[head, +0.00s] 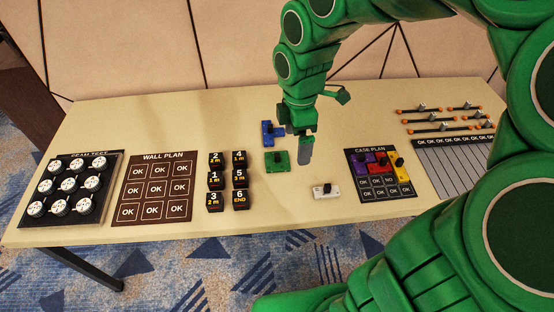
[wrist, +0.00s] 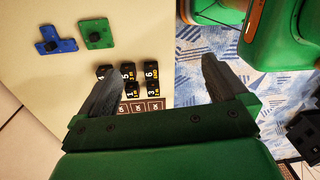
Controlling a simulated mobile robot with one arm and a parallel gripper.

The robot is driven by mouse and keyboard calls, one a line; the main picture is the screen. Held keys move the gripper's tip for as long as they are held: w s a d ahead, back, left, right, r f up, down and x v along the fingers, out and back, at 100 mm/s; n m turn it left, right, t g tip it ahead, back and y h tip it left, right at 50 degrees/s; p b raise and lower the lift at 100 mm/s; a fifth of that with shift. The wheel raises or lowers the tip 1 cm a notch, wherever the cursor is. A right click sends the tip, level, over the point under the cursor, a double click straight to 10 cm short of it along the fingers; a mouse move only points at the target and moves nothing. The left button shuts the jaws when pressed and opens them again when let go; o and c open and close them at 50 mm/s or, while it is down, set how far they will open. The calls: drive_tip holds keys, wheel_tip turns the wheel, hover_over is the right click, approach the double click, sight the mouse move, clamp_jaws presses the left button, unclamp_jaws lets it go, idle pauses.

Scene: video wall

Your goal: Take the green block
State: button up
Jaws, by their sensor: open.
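The green block (head: 276,162) lies flat on the table, a green plate with a dark knob on top. In the wrist view the green block (wrist: 97,34) is at the upper left, clear of the jaws. My gripper (head: 305,150) is above the table, just right of the green block in the head view. In the wrist view my gripper (wrist: 165,80) has its two dark fingers wide apart with nothing between them. The fingers do not touch the green block.
A blue block (head: 272,133) lies just behind the green one, and a white block (head: 326,191) lies to the front right. Numbered black cubes (head: 214,180) stand to the left. The case plan board (head: 369,184) holds coloured blocks at right.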

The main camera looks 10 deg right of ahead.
drive_tip(key=w+a+f+n, duration=0.3)
drive_tip(key=w+f+n, duration=0.55)
drive_tip(key=w, duration=0.25)
drive_tip(key=n, duration=0.8)
hover_over(277, 154)
drive_tip(key=shift+m+t, duration=0.25)
drive_tip(key=shift+t, duration=0.05)
drive_tip(key=f, duration=1)
drive_tip(key=shift+w+f, duration=0.2)
drive_tip(key=shift+f, duration=0.15)
drive_tip(key=shift+w+f, duration=0.15)
drive_tip(key=shift+f, duration=0.25)
drive_tip(key=shift+s+f, duration=0.2)
drive_tip(key=shift+f, duration=1.65)
drive_tip(key=shift+s+f, duration=0.2)
drive_tip(key=shift+f, duration=1.6)
drive_tip(key=c, duration=1)
drive_tip(key=shift+r, duration=0.1)
